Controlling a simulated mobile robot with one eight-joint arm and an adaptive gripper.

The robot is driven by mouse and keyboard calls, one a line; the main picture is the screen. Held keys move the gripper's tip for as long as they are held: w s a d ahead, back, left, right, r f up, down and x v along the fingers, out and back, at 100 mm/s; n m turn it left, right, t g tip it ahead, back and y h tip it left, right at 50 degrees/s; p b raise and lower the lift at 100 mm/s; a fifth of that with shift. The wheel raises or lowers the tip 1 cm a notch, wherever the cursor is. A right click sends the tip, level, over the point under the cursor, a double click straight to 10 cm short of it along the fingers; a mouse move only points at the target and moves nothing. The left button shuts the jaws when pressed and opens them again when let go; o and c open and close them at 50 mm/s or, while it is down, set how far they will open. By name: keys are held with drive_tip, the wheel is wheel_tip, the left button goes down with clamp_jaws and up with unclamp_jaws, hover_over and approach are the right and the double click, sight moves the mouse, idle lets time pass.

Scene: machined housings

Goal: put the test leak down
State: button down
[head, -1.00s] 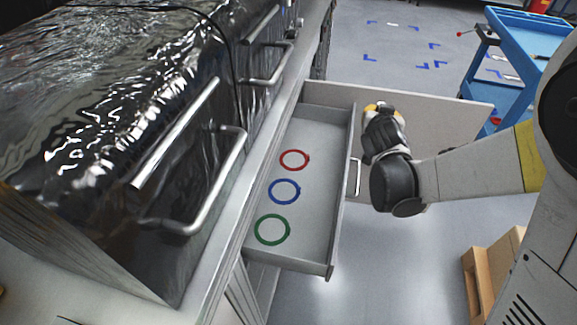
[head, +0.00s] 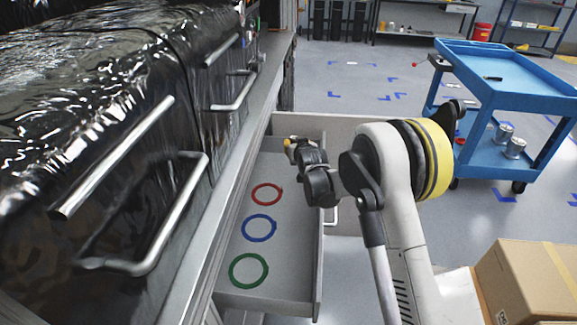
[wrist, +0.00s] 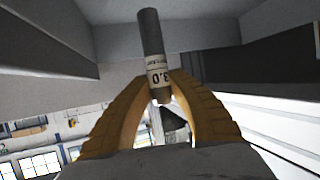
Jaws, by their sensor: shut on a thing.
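The test leak is a grey cylinder (wrist: 151,42) with a white printed label showing "3.0". In the wrist view it stands between the two yellow fingers of my gripper (wrist: 160,82), which is shut on it near its labelled end. In the head view my gripper (head: 290,146) is above the far end of the open drawer (head: 270,290), beyond the red ring. The test leak cannot be made out there. Red (head: 266,194), blue (head: 259,228) and green (head: 248,270) rings mark the drawer floor in a row; all three look empty.
Foil-covered housings with metal handles (head: 160,225) stand along the left, above the drawer. A blue cart (head: 510,85) with cans on its lower shelf stands at the right. A cardboard box (head: 525,280) is at the lower right.

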wheel_tip(320, 180, down, 5)
drive_tip(key=shift+b, duration=1.05)
drive_tip(key=shift+r, duration=0.15)
drive_tip(key=c, duration=1.3)
unclamp_jaws()
drive_tip(key=shift+c, duration=0.2)
